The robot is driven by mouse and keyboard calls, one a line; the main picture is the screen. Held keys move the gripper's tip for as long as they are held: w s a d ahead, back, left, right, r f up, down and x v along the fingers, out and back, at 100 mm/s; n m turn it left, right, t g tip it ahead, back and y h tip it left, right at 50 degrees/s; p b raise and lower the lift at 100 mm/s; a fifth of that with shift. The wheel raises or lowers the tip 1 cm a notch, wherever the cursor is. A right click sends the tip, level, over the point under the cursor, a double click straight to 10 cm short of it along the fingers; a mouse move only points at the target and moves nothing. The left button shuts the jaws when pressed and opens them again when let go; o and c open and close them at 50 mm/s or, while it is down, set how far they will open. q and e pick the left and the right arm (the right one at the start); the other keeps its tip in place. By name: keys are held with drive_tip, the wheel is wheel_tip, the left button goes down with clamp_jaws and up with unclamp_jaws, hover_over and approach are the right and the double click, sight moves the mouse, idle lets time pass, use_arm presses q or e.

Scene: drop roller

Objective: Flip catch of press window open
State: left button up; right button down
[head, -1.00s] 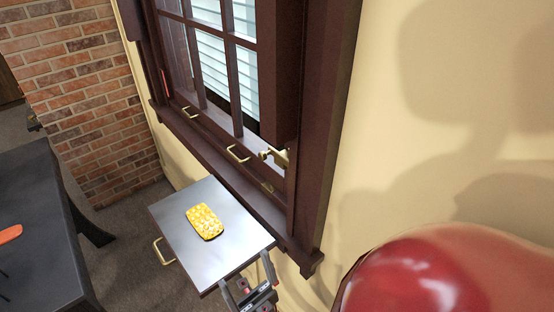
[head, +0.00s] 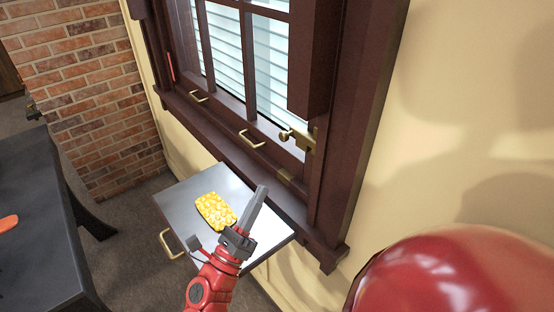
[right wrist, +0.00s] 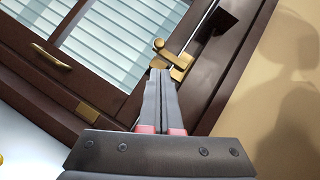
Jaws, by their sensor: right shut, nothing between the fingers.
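The window (head: 250,70) has a dark brown wooden frame with panes and white blinds behind. Its brass catch (head: 299,138) sits on the right side of the frame, low down, with a round knob at its left end. The catch also shows in the right wrist view (right wrist: 172,58), just beyond my fingertips. My right gripper (head: 262,190) is shut and empty, over the small metal table, below and left of the catch. In the right wrist view its fingers (right wrist: 160,74) point at the catch; whether they touch it I cannot tell. My left gripper is not in view.
A small metal-topped table (head: 182,200) with a brass handle stands under the window, with a yellow patterned object (head: 215,211) on it. Two brass pulls (head: 252,139) are on the lower sash. A dark table (head: 40,220) stands at left. A brick wall (head: 80,85) is behind.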

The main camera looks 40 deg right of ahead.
drive_tip(key=shift+w+f, duration=0.1)
drive_tip(key=shift+w, duration=0.05)
drive_tip(key=shift+d, duration=0.1)
drive_tip(key=p+x, duration=0.3)
drive_tip(key=x, duration=0.7)
drive_tip(key=shift+m, duration=0.3)
